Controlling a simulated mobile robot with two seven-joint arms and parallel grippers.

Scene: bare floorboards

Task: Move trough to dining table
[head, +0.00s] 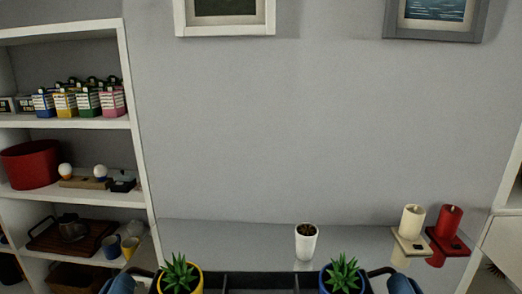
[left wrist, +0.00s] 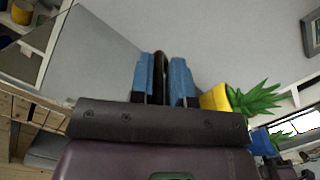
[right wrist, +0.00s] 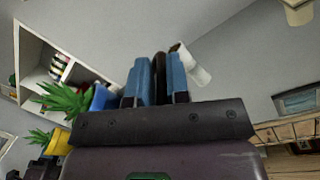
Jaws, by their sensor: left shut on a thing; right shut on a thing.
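The dark trough (head: 262,281) shows at the bottom edge of the head view, with most of it cut off. A yellow pot (head: 193,283) with a spiky plant and a blue pot (head: 329,284) with a similar plant stand at it. My left gripper (head: 122,283) is shut on the trough's left handle; its blue fingers clasp the dark handle in the left wrist view (left wrist: 165,78). My right gripper (head: 400,283) is shut on the right handle, clasped likewise in the right wrist view (right wrist: 159,78). A grey glossy tabletop (head: 200,236) lies beyond the trough against the wall; I cannot tell whether they touch.
A white cup-like pot (head: 306,245) stands on the tabletop near its middle. A cream candle (head: 411,222) and a red candle (head: 447,222) on holders stand at the right. A filled white shelf (head: 140,130) is at the left. The tabletop's left part is clear.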

